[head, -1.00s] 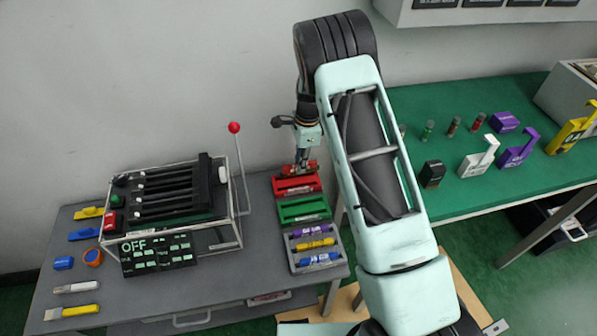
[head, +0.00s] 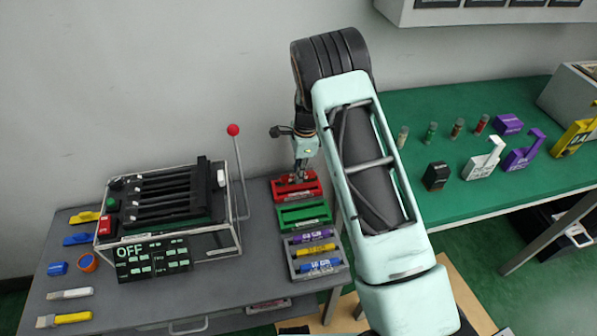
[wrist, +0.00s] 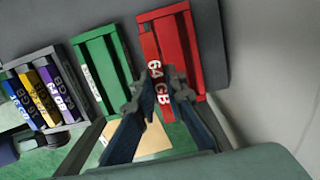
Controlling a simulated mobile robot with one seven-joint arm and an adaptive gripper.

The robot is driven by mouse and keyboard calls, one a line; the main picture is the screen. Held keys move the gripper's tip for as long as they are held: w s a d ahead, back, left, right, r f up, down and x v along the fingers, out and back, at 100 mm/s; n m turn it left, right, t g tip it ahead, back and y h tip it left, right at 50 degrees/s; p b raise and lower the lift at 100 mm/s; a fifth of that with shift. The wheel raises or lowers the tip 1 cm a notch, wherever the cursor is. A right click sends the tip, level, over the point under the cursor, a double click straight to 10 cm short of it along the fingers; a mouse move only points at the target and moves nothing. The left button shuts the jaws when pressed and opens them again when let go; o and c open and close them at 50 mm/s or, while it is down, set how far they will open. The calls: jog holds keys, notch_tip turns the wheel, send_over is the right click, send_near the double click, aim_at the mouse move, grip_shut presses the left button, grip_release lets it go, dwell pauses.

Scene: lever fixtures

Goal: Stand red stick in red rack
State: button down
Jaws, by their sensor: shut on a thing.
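The red rack (head: 312,188) stands at the back right of the grey table, behind the green rack. In the wrist view the red rack (wrist: 180,45) shows an open groove on its right side. My gripper (head: 299,178) is right over the red rack, pointing down. In the wrist view my gripper (wrist: 160,95) is shut on the red stick (wrist: 155,70), one finger on each side.
The green rack (head: 304,214) is close in front. A grey rack (head: 341,265) holds purple, yellow and blue sticks. A lever fixture with a red ball (head: 233,130) stands to the left. A green table (head: 470,190) with small items is on the right.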

aim_at(299, 185)
jog(key=shift+f+b, duration=0.6)
jog(key=shift+f, duration=0.7)
jog(key=shift+f+b, duration=1.3)
jog(key=shift+f, duration=0.3)
dwell(0.7)
jog(key=c, duration=1.9)
grip_release()
jog(key=r, duration=0.8)
jog(key=d+r, duration=0.1)
jog(key=r, duration=0.3)
jog(key=shift+w+d, duration=0.1)
jog(key=shift+w, duration=0.05)
jog(key=shift+r, duration=0.1)
